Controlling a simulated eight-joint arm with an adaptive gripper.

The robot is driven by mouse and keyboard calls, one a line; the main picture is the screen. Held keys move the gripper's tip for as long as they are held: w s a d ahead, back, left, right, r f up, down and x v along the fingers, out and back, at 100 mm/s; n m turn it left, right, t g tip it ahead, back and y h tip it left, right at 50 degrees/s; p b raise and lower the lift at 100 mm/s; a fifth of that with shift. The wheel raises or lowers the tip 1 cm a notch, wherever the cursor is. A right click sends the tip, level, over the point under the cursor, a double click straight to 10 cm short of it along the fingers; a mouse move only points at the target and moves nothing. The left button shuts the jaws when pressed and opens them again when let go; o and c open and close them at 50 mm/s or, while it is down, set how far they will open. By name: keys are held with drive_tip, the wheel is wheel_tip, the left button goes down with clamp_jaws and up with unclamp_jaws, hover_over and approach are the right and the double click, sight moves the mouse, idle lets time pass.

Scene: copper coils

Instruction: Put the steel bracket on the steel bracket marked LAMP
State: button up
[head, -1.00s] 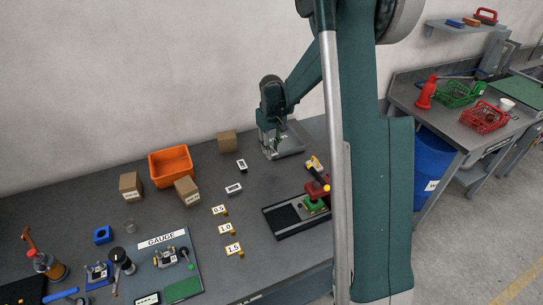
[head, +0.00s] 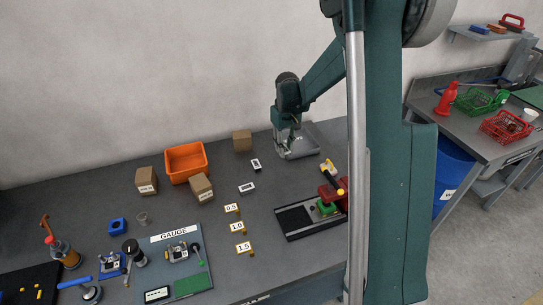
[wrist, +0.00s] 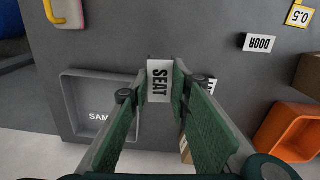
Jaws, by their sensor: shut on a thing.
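My gripper (wrist: 158,92) is shut on a steel bracket marked SEAT (wrist: 158,78), which shows between its fingers in the wrist view. In the head view my gripper (head: 283,150) is at the left side of the grey tray. A bracket marked DOOR (wrist: 262,43) lies flat on the table; it also shows in the head view (head: 247,188). Another labelled piece (wrist: 212,84) is mostly hidden behind the right finger. It appears to be the small labelled piece (head: 256,165) in the head view, its text too small to read. LAMP is not legible anywhere.
The grey tray (head: 306,141), lettered SAM in the wrist view (wrist: 72,128), is close to my gripper. Cardboard boxes (head: 242,141) and an orange bin (head: 186,178) stand left. Number tags (head: 232,208) and a black fixture (head: 296,222) lie nearer. The table around the labelled pieces is clear.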

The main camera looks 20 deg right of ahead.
wheel_tip(320, 180, up, 3)
drive_tip(key=m+p, duration=0.1)
drive_tip(key=p, duration=0.2)
hover_over(256, 164)
drive_tip(key=shift+f, duration=0.2)
drive_tip(key=shift+f, duration=3.15)
drive_tip(key=shift+f, duration=0.1)
drive_tip(key=shift+f, duration=1.75)
drive_tip(key=shift+f+b, duration=0.15)
drive_tip(key=shift+b, duration=0.15)
drive_tip(key=o, duration=0.8)
drive_tip(key=shift+o, duration=0.4)
